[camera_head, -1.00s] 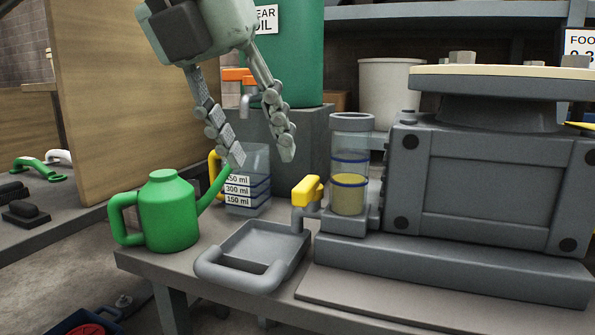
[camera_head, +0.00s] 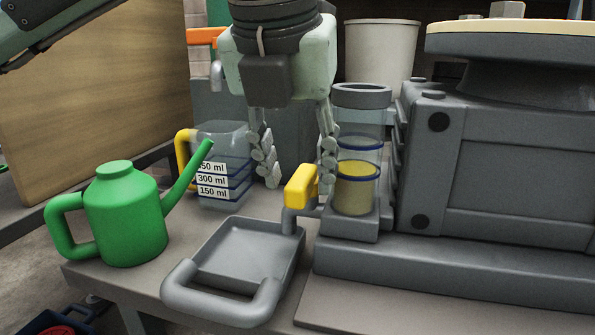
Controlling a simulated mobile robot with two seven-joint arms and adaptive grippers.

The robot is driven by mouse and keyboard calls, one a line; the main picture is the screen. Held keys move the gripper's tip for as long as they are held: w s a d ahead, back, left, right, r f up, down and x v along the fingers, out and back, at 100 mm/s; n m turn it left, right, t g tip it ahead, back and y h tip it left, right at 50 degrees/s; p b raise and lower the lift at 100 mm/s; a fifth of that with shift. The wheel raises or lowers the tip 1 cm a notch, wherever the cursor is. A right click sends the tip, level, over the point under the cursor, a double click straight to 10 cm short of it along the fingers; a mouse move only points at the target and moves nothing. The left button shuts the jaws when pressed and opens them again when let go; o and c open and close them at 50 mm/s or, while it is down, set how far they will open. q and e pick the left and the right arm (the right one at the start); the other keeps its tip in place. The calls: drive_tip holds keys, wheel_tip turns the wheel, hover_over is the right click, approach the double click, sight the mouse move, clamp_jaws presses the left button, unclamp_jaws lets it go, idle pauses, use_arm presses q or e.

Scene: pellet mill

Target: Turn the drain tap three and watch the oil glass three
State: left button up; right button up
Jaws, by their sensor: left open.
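The drain tap (camera_head: 301,188) has a yellow handle on a grey spout at the base of the oil glass. The oil glass (camera_head: 356,176) is a clear upright cylinder with a grey cap and two blue rings. Yellow oil fills its lower part, up to about the lower ring. My left gripper (camera_head: 298,182) is open, pointing down, with its fingers behind and above the tap. One finger hangs to the left of the handle and the other lies between handle and glass. Whether either finger touches the handle or glass I cannot tell. My right gripper is not in view.
A grey drain pan (camera_head: 225,308) sits below the tap. A green oil can (camera_head: 126,222) and a clear measuring jug (camera_head: 222,140) stand to the left. The grey gearbox housing (camera_head: 520,190) blocks the right. A white bucket (camera_head: 381,55) stands behind.

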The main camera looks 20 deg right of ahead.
use_arm(q)
drive_tip(key=shift+w+d+f, duration=0.15)
drive_tip(key=shift+w+f, duration=0.05)
drive_tip(key=shift+f, duration=0.3)
drive_tip(key=shift+c, duration=0.2)
clamp_jaws()
